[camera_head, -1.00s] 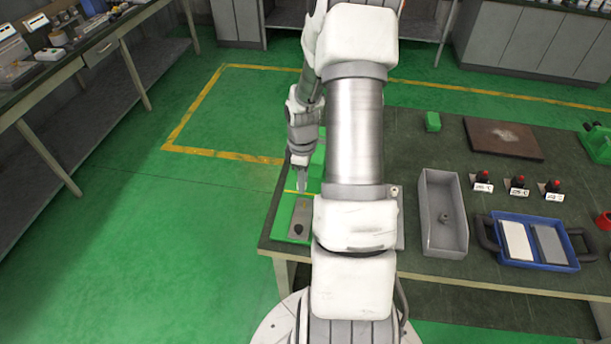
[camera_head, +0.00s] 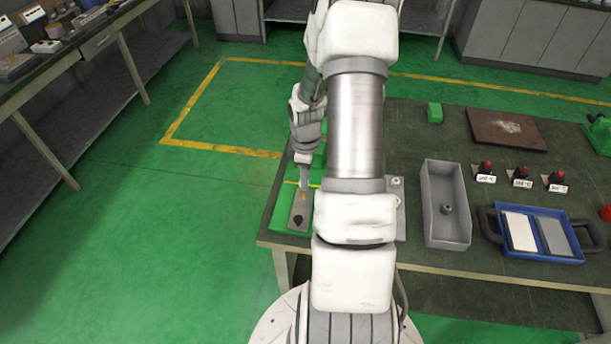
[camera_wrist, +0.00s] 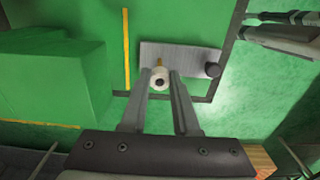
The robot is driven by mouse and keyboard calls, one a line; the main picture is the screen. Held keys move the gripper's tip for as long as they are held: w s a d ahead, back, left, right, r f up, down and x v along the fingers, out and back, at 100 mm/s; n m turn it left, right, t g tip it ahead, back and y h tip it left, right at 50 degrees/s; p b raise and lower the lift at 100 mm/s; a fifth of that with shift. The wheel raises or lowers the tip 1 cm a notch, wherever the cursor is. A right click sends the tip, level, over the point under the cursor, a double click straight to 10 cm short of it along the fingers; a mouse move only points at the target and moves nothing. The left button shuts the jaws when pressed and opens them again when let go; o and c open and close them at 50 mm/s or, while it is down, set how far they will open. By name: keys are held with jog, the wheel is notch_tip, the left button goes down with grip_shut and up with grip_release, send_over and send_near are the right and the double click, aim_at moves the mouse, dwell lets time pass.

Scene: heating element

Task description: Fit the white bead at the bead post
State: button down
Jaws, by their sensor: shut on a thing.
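The white bead (camera_wrist: 160,83), a small ring with a dark hole, is between the fingertips of my gripper (camera_wrist: 160,78) in the wrist view. The gripper is shut on it. A short brass bead post (camera_wrist: 159,62) shows just beyond the bead, on a grey metal plate (camera_wrist: 190,58). I cannot tell whether the bead touches the post. In the head view my gripper (camera_head: 304,188) points down over the grey plate (camera_head: 299,211) on the green fixture at the table's left end. The bead is too small to make out there.
A dark knob (camera_wrist: 212,69) stands on the plate beside the post. A green block (camera_wrist: 60,75) rises left of my gripper in the wrist view. A grey open bin (camera_head: 445,232) and a blue tray (camera_head: 556,258) stand to the right on the table.

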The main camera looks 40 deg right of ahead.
aim_at(305, 198)
jog(key=shift+f+b, duration=0.7)
jog(key=shift+f, duration=0.6)
jog(key=shift+f+b, duration=1.15)
jog(key=shift+f, duration=0.4)
jog(key=c, duration=0.6)
grip_release()
jog(key=shift+r, duration=0.15)
notch_tip(305, 198, up, 17)
jog(key=shift+r+p, duration=0.1)
jog(key=shift+p, duration=0.2)
